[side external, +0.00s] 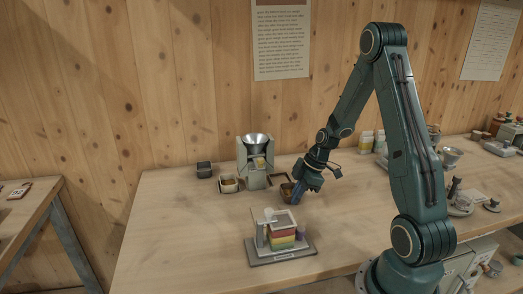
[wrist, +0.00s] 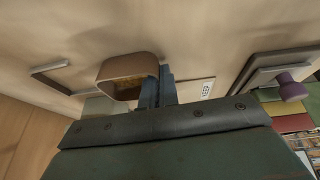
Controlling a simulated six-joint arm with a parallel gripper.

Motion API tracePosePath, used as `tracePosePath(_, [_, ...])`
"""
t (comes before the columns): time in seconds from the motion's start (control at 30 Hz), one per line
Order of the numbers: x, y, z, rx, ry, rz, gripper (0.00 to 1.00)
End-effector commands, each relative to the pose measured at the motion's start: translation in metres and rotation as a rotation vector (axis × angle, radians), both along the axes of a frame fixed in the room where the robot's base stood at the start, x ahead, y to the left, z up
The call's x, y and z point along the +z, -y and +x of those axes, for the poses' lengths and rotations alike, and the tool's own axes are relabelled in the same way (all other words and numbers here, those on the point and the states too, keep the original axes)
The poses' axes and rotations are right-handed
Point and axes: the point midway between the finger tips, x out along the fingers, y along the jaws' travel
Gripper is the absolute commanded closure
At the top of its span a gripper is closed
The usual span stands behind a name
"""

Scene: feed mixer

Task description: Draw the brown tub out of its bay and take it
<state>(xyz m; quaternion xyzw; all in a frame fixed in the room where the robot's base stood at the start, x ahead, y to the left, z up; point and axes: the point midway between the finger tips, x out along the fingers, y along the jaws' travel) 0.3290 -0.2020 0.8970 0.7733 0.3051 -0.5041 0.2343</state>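The brown tub (side external: 286,191) is beside my gripper (side external: 298,190) in the side view, just in front of a dark-rimmed frame (side external: 276,180) on the table. In the wrist view the tub (wrist: 128,70) is clear of the empty square frame (wrist: 62,74), with some yellowish-brown content showing inside. My gripper's blue-grey fingers (wrist: 157,88) are close together at the tub's wall and appear shut on it. The tub's height above the table is hard to tell.
The feed mixer (side external: 255,168) with its metal funnel stands left of the frame. A grey stand with coloured layers (side external: 283,237) is in front. Jars (side external: 366,141) stand behind right.

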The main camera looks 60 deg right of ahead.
Motion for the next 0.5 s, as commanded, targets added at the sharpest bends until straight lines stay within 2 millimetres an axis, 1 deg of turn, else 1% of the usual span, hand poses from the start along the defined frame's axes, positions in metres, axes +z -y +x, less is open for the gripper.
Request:
tracePosePath(0.1, [0.0002,0.0002,0.0002,0.0,0.001,-0.001,1.0])
tracePosePath(0.23, [0.0002,0.0002,0.0003,0.001,0.001,-0.001,0.74])
tracePosePath(0.27, [0.0002,0.0002,0.0003,0.001,0.001,-0.001,0.72])
tracePosePath(0.5, [0.0002,0.0002,0.0003,0.0,0.001,-0.001,0.72])
